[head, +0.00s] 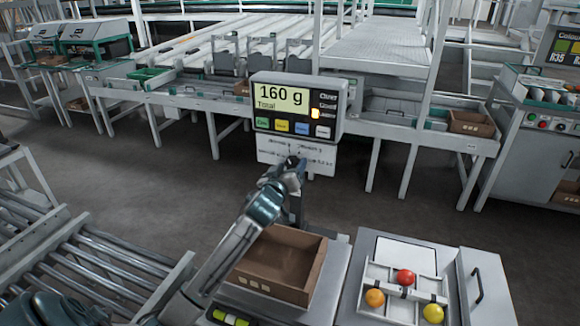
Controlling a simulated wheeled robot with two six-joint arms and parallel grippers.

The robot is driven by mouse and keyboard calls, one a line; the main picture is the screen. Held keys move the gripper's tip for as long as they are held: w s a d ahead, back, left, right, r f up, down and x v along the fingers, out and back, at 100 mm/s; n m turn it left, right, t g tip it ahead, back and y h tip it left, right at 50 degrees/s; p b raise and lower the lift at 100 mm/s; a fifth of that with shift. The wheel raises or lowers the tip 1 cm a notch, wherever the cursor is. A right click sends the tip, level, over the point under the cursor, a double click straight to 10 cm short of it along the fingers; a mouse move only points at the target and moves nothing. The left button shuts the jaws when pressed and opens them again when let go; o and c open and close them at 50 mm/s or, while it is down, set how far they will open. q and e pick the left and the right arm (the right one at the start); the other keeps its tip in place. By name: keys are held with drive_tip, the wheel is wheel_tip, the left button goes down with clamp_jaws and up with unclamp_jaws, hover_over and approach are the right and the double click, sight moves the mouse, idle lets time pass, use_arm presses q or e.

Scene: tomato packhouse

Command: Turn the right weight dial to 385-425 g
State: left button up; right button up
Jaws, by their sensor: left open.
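A scale display (281,99) reads "160 g" with "Total" below it, and has a row of coloured buttons under the screen. A pale panel (322,159) with small printed marks hangs below the display. My left gripper (294,161) is in front of this panel, near its middle, and is open. I cannot tell whether it touches anything there. I cannot make out the right weight dial; the gripper covers part of the panel. My right gripper is not in view.
An empty cardboard box (272,270) stands below my left arm. To its right, a white divided tray (388,306) holds a red tomato (405,277), an orange one (375,298) and a yellow one (433,313). A roller conveyor (90,265) is at the left.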

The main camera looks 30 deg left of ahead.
use_arm(q)
drive_tip(key=c, duration=1)
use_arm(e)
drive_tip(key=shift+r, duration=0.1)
use_arm(q)
drive_tip(key=m+p, duration=0.1)
drive_tip(key=m, duration=0.2)
drive_tip(key=shift+r, duration=0.1)
drive_tip(key=m+p, duration=0.2)
drive_tip(key=m, duration=0.2)
drive_tip(key=shift+m+p, duration=0.75)
drive_tip(key=shift+m, duration=0.55)
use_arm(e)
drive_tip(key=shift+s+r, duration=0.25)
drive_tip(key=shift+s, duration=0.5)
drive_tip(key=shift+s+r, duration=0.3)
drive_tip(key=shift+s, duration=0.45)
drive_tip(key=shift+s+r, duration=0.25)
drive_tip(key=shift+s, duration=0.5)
